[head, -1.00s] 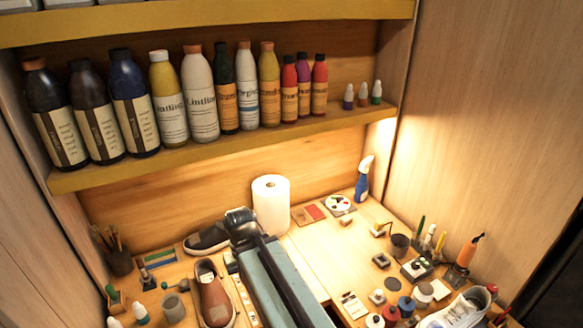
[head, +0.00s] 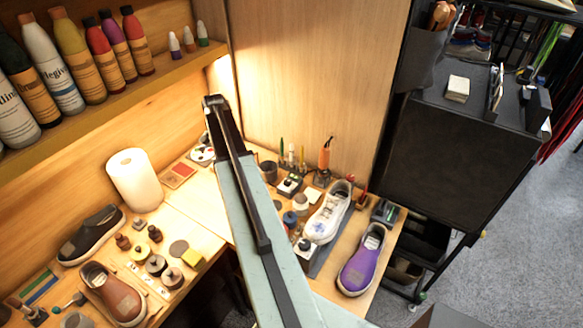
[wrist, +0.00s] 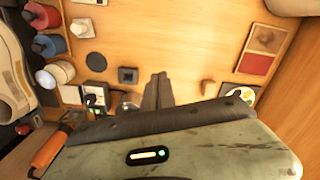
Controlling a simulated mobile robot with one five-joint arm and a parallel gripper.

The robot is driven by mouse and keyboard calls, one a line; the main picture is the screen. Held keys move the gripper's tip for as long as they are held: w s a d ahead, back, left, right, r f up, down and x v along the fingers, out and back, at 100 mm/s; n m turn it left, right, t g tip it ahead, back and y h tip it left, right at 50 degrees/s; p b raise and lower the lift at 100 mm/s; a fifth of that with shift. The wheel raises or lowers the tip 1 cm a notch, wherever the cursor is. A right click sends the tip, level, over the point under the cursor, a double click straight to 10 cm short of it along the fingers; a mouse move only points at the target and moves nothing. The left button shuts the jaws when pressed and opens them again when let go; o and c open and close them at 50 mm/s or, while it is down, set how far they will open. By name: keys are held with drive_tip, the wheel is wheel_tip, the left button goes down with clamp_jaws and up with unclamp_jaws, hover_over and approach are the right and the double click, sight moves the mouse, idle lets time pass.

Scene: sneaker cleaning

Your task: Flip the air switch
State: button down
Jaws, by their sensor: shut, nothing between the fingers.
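My gripper (wrist: 158,90) shows in the wrist view with its two dark fingers together and nothing between them. It is above the wooden bench, apart from the items there. A small dark box with a pale top (wrist: 96,95) lies left of the fingers; it also shows in the head view (head: 289,185), right of my arm. It may be the air switch, but I cannot tell for sure, nor which way any lever points. In the head view my arm reaches across the bench, and the fingertips are hidden.
An orange-handled tool (head: 325,152) stands beside the box. A white sneaker (head: 328,212) and a purple shoe (head: 361,258) are on the right. A paper roll (head: 134,180) and brown shoe (head: 112,294) are on the left. The wooden side wall (head: 310,75) rises behind.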

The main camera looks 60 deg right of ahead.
drive_tip(key=s+d+r+m+p, duration=0.1)
drive_tip(key=s+d+r+m, duration=0.1)
drive_tip(key=s+d, duration=0.65)
drive_tip(key=m+p, duration=0.1)
drive_tip(key=m, duration=0.1)
hover_over(292, 176)
drive_tip(key=shift+w+d+r, duration=0.1)
drive_tip(key=shift+d+r, duration=0.05)
drive_tip(key=shift+r, duration=0.1)
drive_tip(key=shift+f, duration=0.1)
wheel_tip(292, 176, down, 14)
drive_tip(key=b, duration=1.4)
drive_tip(key=shift+w, duration=0.1)
drive_tip(key=shift+f+b, duration=0.2)
drive_tip(key=shift+b, duration=0.15)
drive_tip(key=shift+r, duration=0.15)
